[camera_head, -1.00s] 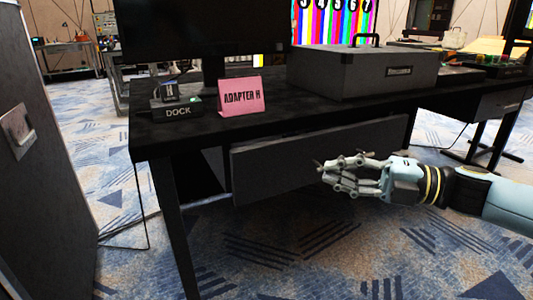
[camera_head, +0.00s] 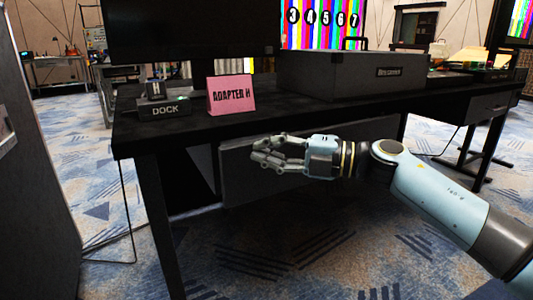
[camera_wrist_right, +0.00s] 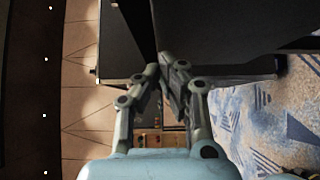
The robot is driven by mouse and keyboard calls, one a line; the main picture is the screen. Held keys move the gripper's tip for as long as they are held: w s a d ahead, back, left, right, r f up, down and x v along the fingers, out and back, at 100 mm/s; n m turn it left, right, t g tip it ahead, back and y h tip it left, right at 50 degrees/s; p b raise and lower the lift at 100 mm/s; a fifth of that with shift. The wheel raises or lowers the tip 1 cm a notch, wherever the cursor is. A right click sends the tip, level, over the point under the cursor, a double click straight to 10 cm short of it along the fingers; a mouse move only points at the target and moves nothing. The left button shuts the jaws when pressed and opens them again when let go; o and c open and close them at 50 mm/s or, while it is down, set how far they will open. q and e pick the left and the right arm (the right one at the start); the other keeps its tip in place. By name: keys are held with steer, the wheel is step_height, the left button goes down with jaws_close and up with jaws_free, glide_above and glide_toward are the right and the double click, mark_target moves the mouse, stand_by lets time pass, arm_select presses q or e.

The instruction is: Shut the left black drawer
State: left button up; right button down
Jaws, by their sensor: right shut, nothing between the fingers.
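The black drawer (camera_head: 240,188) is a wide dark grey front under the black desk (camera_head: 130,145), in the middle of the head view. My right gripper (camera_head: 256,156) is shut and empty. In the head view it overlaps the upper left part of the drawer front, just below the desk's edge; I cannot tell whether it touches. In the right wrist view the fingers (camera_wrist_right: 164,76) come together beside dark furniture panels, and I cannot tell which panel is the drawer. How far out the drawer stands is hard to tell. My left gripper is not in view.
A grey cabinet (camera_head: 35,200) is at the left edge. Patterned carpet (camera_head: 270,260) below is clear.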

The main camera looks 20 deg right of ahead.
steer(key=w, duration=0.4)
steer(key=shift+w+a, duration=0.1)
steer(key=shift+a, duration=0.05)
steer(key=shift+w, duration=0.2)
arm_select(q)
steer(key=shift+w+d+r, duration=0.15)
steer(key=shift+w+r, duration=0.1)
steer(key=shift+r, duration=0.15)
arm_select(e)
steer(key=shift+r, duration=0.2)
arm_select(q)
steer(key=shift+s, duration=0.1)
